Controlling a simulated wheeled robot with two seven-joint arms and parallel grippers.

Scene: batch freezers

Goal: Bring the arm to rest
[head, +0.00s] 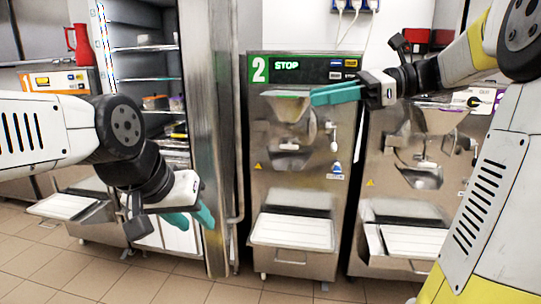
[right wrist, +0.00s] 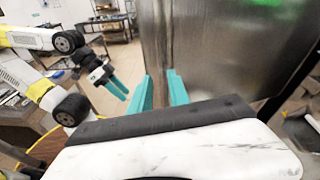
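My right gripper (head: 335,93) is raised at the upper middle of the head view, in front of the batch freezer marked 2 and overlapping its hopper area in the picture. In the right wrist view its teal fingers (right wrist: 160,92) stand apart with nothing between them. My left gripper (head: 193,216) hangs lower at the left, pointing down in front of the steel cabinet door edge. Its teal fingers are slightly apart and hold nothing visible. It also shows in the right wrist view (right wrist: 116,88).
Batch freezer 2 (head: 322,190) shows a green STOP display. Another batch freezer (head: 385,190) stands to its right. An open steel cabinet (head: 208,120) with shelves is at left. A red jug (head: 79,45) stands at upper left. The tiled floor (head: 150,285) in front is clear.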

